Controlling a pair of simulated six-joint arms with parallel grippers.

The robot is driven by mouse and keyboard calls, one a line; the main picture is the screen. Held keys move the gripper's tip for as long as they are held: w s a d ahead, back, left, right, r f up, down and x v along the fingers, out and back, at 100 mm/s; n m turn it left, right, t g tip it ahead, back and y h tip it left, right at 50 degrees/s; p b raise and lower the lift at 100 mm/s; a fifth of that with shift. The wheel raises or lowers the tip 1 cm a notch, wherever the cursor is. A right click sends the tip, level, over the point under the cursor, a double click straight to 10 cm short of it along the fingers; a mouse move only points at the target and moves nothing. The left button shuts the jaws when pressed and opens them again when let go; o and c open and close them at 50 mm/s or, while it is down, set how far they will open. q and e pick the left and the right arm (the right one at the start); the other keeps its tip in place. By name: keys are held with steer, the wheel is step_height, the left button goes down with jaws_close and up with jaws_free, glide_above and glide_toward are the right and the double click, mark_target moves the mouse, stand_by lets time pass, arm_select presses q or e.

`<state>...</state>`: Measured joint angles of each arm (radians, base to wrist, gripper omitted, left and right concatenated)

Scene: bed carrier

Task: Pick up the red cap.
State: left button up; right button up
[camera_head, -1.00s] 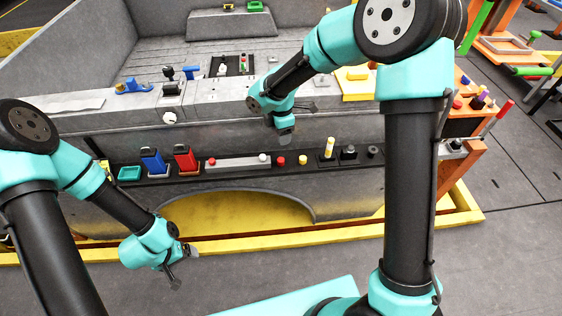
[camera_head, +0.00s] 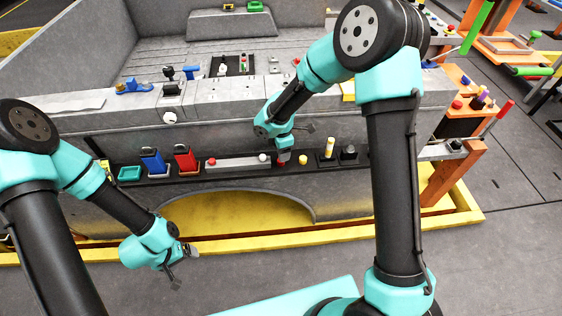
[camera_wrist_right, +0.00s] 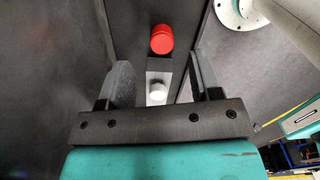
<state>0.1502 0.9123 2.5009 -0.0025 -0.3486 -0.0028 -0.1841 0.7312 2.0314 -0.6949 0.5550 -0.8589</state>
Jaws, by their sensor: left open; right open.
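In the right wrist view, a red cylinder (camera_wrist_right: 162,39) lies ahead, in line with the gap between the open fingers of that gripper (camera_wrist_right: 160,66). I cannot tell the exact distance. Nothing is held. My left gripper (camera_head: 184,266) is open and empty, low in front of the yellow arch.
A white knob (camera_head: 262,157) on a grey bar (camera_head: 235,162) stands just left of the red cap; it also shows in the right wrist view (camera_wrist_right: 158,90). A yellow cap (camera_head: 303,160) is to the right. Red (camera_head: 185,158) and blue (camera_head: 152,160) blocks stand further left.

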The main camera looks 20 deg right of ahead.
step_height(320, 180, down, 4)
steer(key=shift+s+f, duration=0.15)
steer(key=shift+f, duration=0.1)
stand_by(0.4)
steer(key=c, duration=1)
steer(key=shift+r, duration=0.85)
step_height(320, 180, up, 2)
steer(key=s+a, duration=0.1)
steer(key=s, duration=0.4)
steer(key=s+a+r, duration=0.1)
steer(key=s+a, duration=0.1)
steer(key=s, duration=0.3)
steer(key=s+a, duration=0.1)
steer(key=s, duration=0.4)
steer(key=shift+s+a+r, duration=0.2)
